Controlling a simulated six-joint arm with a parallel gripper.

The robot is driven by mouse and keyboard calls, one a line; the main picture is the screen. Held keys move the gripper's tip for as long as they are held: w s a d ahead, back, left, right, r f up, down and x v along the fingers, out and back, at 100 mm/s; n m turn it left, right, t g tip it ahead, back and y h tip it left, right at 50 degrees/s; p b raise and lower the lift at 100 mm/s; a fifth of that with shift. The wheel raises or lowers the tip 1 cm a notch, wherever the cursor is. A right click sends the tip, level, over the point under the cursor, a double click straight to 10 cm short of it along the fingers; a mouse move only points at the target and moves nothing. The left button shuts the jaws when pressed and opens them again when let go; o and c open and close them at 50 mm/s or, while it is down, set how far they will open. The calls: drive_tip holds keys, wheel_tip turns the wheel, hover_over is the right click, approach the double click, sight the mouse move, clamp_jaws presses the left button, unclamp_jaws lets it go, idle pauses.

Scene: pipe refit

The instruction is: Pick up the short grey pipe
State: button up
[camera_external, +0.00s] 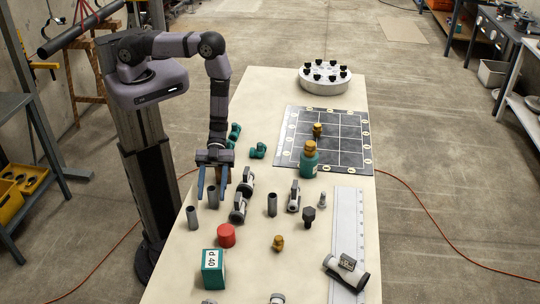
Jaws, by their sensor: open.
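Several small grey pipes stand upright on the table: one (193,218) at the left edge, one (213,198) just right of and behind it, and one (272,204) farther right. They look close in height, so I cannot tell which is the short one. My gripper (212,192) points down with its two blue fingers apart, one to each side of the middle-left pipe in the picture. The fingers look open and empty. I cannot tell whether they are around this pipe or above and behind it.
Grey valve-like fittings (238,207) stand close to the right of my gripper. A red cap (226,235) and a green box (213,268) are nearer the front. A white ruler (347,215) lies along the right.

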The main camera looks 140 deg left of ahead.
drive_tip(key=c, duration=1.1)
drive_tip(key=shift+r, duration=0.15)
drive_tip(key=shift+r+b, duration=1.35)
drive_tip(key=shift+r, duration=3.5)
